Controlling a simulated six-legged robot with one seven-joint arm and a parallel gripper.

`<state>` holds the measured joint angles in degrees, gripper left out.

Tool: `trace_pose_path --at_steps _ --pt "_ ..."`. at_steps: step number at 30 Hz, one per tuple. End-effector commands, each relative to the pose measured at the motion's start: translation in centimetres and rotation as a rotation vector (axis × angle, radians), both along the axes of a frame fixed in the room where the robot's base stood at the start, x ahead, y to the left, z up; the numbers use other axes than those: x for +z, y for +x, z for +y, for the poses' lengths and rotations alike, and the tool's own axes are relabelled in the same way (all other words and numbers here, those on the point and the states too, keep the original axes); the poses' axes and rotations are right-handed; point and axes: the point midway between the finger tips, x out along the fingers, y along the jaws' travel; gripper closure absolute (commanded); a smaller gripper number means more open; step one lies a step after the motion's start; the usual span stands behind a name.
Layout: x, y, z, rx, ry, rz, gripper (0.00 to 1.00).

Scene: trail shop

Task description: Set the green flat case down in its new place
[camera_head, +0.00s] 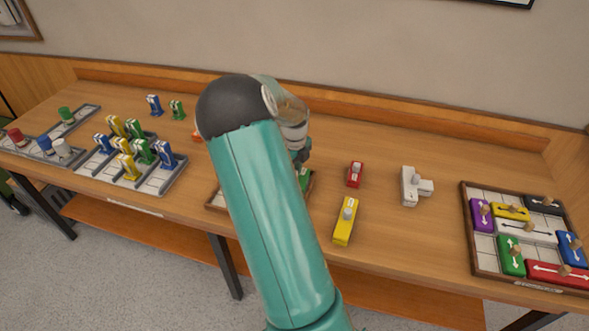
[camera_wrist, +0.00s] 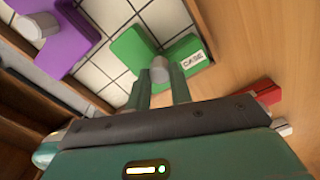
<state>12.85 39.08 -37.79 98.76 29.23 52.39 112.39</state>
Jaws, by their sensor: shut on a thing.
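The green flat case (camera_wrist: 132,46) carries a white CASE label and a pale grey knob. My gripper (camera_wrist: 161,84) is shut on that knob in the wrist view. The case is over or on the white-tiled tray (camera_wrist: 92,76), beside its wooden rim; I cannot tell whether it touches the tiles. A purple piece (camera_wrist: 58,42) with a knob lies on the tray at upper left. In the head view my arm hides most of this tray (camera_head: 214,201); only a sliver of the green case (camera_head: 305,181) shows.
A red block (camera_head: 355,174), a yellow block (camera_head: 345,222) and a white piece (camera_head: 410,187) stand right of the arm. A framed board (camera_head: 465,225) of coloured blocks is far right. Grey trays (camera_head: 88,172) with upright pieces are at left.

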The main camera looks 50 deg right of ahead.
Motion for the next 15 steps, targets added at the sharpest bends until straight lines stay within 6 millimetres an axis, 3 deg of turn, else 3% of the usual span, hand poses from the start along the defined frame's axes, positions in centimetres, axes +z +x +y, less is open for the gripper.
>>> trace_pose_path --at_steps 5,6,9,15 --pt "-0.25 -0.01 -0.01 0.000 0.000 0.000 1.00" --pt "-0.33 -0.02 -0.01 0.000 0.000 0.000 0.77" --pt "-0.29 -0.01 0.00 0.000 0.000 0.000 0.57" --pt "-0.27 -0.01 0.01 0.000 0.000 0.000 0.57"
